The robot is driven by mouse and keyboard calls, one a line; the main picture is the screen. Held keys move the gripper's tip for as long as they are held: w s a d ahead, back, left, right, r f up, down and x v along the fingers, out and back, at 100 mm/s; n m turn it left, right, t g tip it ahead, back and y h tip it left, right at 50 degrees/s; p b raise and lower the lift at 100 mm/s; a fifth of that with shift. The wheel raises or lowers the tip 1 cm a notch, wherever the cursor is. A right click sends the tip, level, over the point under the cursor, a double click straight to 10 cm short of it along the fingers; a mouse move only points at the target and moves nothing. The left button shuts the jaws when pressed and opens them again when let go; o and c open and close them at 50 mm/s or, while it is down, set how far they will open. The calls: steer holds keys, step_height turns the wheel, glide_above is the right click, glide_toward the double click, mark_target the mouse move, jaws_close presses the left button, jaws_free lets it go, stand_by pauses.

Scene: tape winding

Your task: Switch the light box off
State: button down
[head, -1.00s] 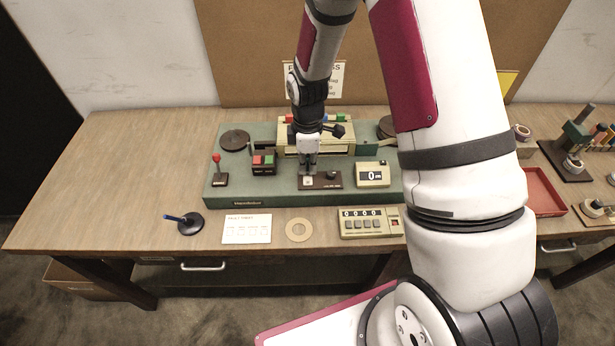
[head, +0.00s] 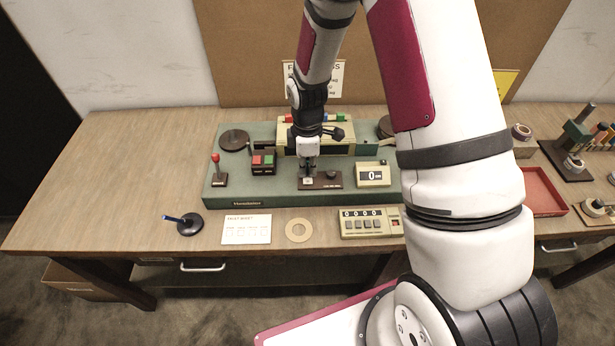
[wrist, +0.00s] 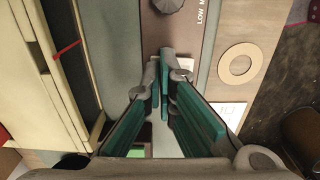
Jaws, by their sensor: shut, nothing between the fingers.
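My gripper (head: 308,174) points down over a small brown panel (head: 338,183) on the green machine base. In the wrist view its teal fingers (wrist: 165,70) are closed together, with nothing held. A pale square part (head: 307,182) of the panel shows right at the fingertips; I cannot tell whether they touch it. A dark knob (head: 331,174) is on the panel to the right of the fingers, and it shows at the top of the wrist view (wrist: 167,4). I cannot tell for sure which thing is the light box, or whether it is lit.
A red and green button box (head: 263,161) and a red-knobbed lever (head: 216,168) stand to the left. A small display box (head: 373,174) is to the right. A cream box (head: 290,134) stands behind the gripper. A tan ring (head: 298,230) and a counter (head: 366,223) lie in front.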

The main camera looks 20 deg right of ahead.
steer(key=shift+r+p, duration=1.1)
steer(key=shift+r, duration=2.35)
step_height(320, 180, up, 11)
steer(key=m+t, duration=0.1)
steer(key=m, duration=0.2)
glide_above(312, 180)
steer(key=s+r+m+t, duration=0.2)
steer(key=s+r+m, duration=0.3)
steer(key=r, duration=0.6)
steer(key=s+r+m+t, duration=0.1)
steer(key=s+r+m, duration=0.2)
steer(key=s, duration=0.5)
steer(key=s+r+m+t, duration=0.1)
steer(key=s+r+m, duration=0.2)
steer(key=s, duration=0.6)
step_height(312, 180, up, 3)
steer(key=shift+s+a+f+t, duration=0.15)
steer(key=shift+s+a+t, duration=0.05)
steer(key=shift+s+t, duration=0.1)
